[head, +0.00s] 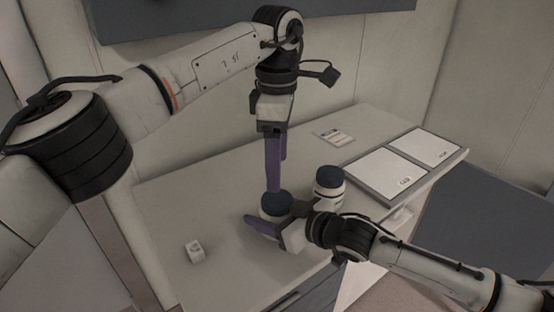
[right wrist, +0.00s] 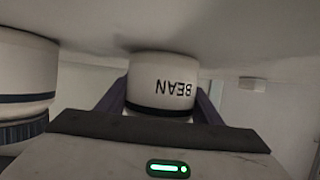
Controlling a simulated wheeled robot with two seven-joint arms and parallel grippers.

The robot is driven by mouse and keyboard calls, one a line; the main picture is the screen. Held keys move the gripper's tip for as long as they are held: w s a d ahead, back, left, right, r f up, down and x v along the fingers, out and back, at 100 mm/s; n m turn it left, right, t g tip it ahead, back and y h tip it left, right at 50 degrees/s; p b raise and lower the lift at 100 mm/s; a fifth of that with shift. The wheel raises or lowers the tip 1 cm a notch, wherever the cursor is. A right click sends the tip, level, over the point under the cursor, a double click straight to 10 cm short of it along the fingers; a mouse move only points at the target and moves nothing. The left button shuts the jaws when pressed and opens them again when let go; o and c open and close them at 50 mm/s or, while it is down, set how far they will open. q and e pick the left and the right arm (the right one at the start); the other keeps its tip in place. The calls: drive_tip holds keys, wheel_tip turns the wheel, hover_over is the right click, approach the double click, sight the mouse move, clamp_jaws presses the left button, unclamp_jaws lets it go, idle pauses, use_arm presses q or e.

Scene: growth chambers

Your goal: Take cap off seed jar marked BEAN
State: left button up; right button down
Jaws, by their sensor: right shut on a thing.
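The seed jar marked BEAN (right wrist: 160,78) is white with a dark band; its lettering shows upside down in the right wrist view. In the head view the jar (head: 267,215) stands on the bench with a dark blue cap (head: 276,202) on top. My right gripper (head: 272,222) comes in from the right, low, and is shut around the jar's body; its purple fingers also show on both sides of the jar in the right wrist view (right wrist: 160,105). My left gripper (head: 277,176) points straight down above the cap, fingers apart; contact with the cap is unclear.
A second white jar with a dark cap (head: 328,184) stands close behind, to the right. A small white block (head: 194,250) lies at the left front. A tray with two pale panels (head: 356,187) lies at the right, and a small card (head: 334,138) behind.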

sight(277, 198)
use_arm(q)
drive_tip(key=m, duration=0.9)
drive_tip(key=shift+f, duration=0.6)
wheel_tip(277, 198, down, 7)
drive_tip(key=shift+r, duration=0.1)
